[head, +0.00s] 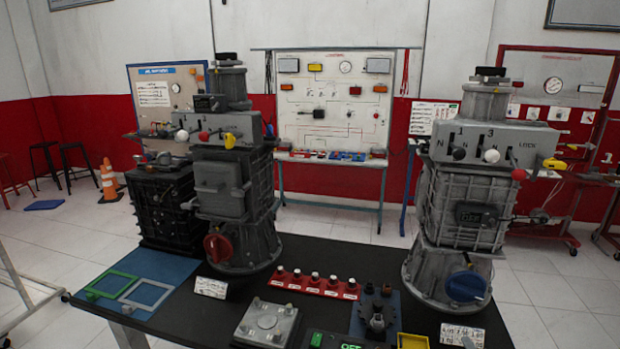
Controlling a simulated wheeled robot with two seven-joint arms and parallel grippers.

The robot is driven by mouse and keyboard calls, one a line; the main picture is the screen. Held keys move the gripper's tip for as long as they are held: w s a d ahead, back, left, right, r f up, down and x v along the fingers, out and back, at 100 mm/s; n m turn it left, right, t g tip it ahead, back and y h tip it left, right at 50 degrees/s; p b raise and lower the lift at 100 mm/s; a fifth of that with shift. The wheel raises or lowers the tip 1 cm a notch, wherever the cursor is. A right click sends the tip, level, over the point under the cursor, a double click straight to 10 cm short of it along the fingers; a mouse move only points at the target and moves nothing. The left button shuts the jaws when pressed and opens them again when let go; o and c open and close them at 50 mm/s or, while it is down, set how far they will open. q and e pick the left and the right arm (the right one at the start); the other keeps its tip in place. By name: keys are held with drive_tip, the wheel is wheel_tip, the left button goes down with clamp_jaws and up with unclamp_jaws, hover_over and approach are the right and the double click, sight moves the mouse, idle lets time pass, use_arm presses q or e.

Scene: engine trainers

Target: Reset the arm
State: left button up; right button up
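Neither of my arms nor grippers shows in the head view. Two grey engine trainers stand upright on a dark table (330,262). The left trainer (218,185) has a grey lever panel on top with red, white and yellow knobs, and a red rotary knob low on its front. The right trainer (465,190) has a lever panel marked N, 3 and LOCK, with black, white, red and yellow knobs, and a blue rotary knob low on its front.
A black ribbed box (165,210) stands left of the left trainer. A red strip with several knobs (312,284), a grey block (267,322) and a blue-based joystick unit (376,312) lie at the table's front. Green and grey frames lie on a blue mat (175,271). Panel stands line the back wall.

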drive_tip(key=s+a+f+n+g+y, duration=0.15)
drive_tip(key=s+a+n+g, duration=0.25)
drive_tip(key=s+a+n, duration=0.45)
drive_tip(key=s+a+f+n+g+y, duration=0.1)
drive_tip(key=s+a+f+n+g, duration=0.25)
drive_tip(key=s, duration=0.75)
drive_tip(key=s+a+f+n+g+y, duration=0.1)
drive_tip(key=s+a+n+g+y, duration=0.15)
drive_tip(key=s+a+n, duration=0.55)
drive_tip(key=s+f+g+h, duration=0.1)
drive_tip(key=s+f, duration=0.1)
drive_tip(key=f, duration=1.2)
drive_tip(key=s+f+g, duration=0.1)
drive_tip(key=s+f, duration=0.1)
drive_tip(key=f, duration=1.2)
drive_tip(key=s+d+f+g, duration=0.1)
drive_tip(key=s+d+f, duration=0.2)
drive_tip(key=s+f, duration=1)
drive_tip(key=shift+s+m, duration=0.3)
drive_tip(key=shift+s, duration=0.7)
